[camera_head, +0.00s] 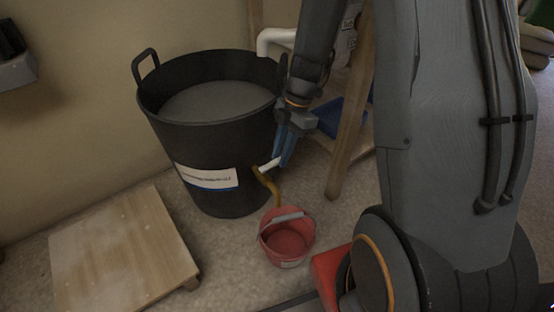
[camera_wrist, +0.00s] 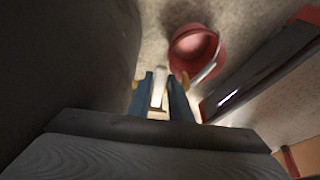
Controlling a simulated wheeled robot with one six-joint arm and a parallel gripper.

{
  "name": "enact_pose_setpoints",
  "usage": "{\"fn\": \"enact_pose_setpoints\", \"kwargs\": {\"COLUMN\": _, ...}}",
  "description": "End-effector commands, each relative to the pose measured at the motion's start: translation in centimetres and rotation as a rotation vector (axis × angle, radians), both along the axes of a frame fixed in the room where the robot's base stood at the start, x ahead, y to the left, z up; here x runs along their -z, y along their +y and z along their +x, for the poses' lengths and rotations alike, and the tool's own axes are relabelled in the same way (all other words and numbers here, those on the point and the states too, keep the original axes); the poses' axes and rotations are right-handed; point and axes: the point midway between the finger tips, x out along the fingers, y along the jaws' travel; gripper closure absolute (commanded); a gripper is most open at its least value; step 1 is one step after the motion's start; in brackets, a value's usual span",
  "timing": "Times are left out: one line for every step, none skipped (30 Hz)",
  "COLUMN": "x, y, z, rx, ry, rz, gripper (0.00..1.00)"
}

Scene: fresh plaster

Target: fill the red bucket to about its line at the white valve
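The red bucket (camera_head: 301,246) stands upright on the floor in front of a large black tub (camera_head: 228,190) filled with grey matter. Its handle lies across the rim. Its inside looks red and I see no clear fill or line. The bucket also shows in the wrist view (camera_wrist: 187,50). The white valve (camera_head: 266,166) sticks out low on the tub, with an ochre hose or spout (camera_head: 271,187) curving down towards the bucket. My gripper (camera_head: 283,158) is at the valve. In the wrist view its blue fingers (camera_wrist: 160,92) are closed on either side of the white handle.
A low wooden platform (camera_head: 120,250) lies at left. A wooden post (camera_head: 350,135) stands right of the tub, with a blue item (camera_head: 327,117) behind it. A white pipe (camera_head: 272,38) runs above the tub. A red box (camera_head: 327,272) lies right of the bucket.

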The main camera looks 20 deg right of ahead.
Motion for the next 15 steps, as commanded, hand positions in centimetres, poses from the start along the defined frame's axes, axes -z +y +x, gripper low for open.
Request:
{"fn": "enact_pose_setpoints", "kwargs": {"x": 0.0, "y": 0.0, "z": 0.0, "rx": 0.000, "ry": 0.000, "rz": 0.000, "gripper": 0.91}}
{"fn": "enact_pose_setpoints", "kwargs": {"x": 0.0, "y": 0.0, "z": 0.0, "rx": 0.000, "ry": 0.000, "rz": 0.000, "gripper": 0.96}}
{"fn": "enact_pose_setpoints", "kwargs": {"x": 0.0, "y": 0.0, "z": 0.0, "rx": 0.000, "ry": 0.000, "rz": 0.000, "gripper": 1.00}}
{"fn": "enact_pose_setpoints", "kwargs": {"x": 0.0, "y": 0.0, "z": 0.0, "rx": 0.000, "ry": 0.000, "rz": 0.000, "gripper": 1.00}}
{"fn": "enact_pose_setpoints", "kwargs": {"x": 0.0, "y": 0.0, "z": 0.0, "rx": 0.000, "ry": 0.000, "rz": 0.000, "gripper": 1.00}}
{"fn": "enact_pose_setpoints", "kwargs": {"x": 0.0, "y": 0.0, "z": 0.0, "rx": 0.004, "ry": 0.000, "rz": 0.000, "gripper": 1.00}}
{"fn": "enact_pose_setpoints", "kwargs": {"x": 0.0, "y": 0.0, "z": -0.1, "rx": 0.016, "ry": 0.000, "rz": 0.000, "gripper": 1.00}}
{"fn": "enact_pose_setpoints", "kwargs": {"x": -0.1, "y": 0.0, "z": -0.3, "rx": 0.039, "ry": 0.000, "rz": 0.000, "gripper": 1.00}}
{"fn": "enact_pose_setpoints", "kwargs": {"x": -0.1, "y": 0.0, "z": -0.7, "rx": 0.089, "ry": 0.001, "rz": 0.001, "gripper": 1.00}}
{"fn": "enact_pose_setpoints", "kwargs": {"x": -0.1, "y": 0.0, "z": -1.0, "rx": 0.140, "ry": 0.001, "rz": 0.000, "gripper": 1.00}}
{"fn": "enact_pose_setpoints", "kwargs": {"x": -0.1, "y": 0.0, "z": -1.4, "rx": 0.197, "ry": 0.002, "rz": 0.001, "gripper": 1.00}}
{"fn": "enact_pose_setpoints", "kwargs": {"x": 0.0, "y": 0.1, "z": -1.9, "rx": 0.285, "ry": 0.002, "rz": 0.001, "gripper": 1.00}}
{"fn": "enact_pose_setpoints", "kwargs": {"x": 0.1, "y": 0.1, "z": -2.3, "rx": 0.352, "ry": 0.000, "rz": 0.001, "gripper": 1.00}}
{"fn": "enact_pose_setpoints", "kwargs": {"x": 0.2, "y": 0.2, "z": -2.5, "rx": 0.405, "ry": -0.001, "rz": 0.000, "gripper": 1.00}}
{"fn": "enact_pose_setpoints", "kwargs": {"x": 0.2, "y": 0.3, "z": -2.9, "rx": 0.472, "ry": 0.000, "rz": 0.001, "gripper": 1.00}}
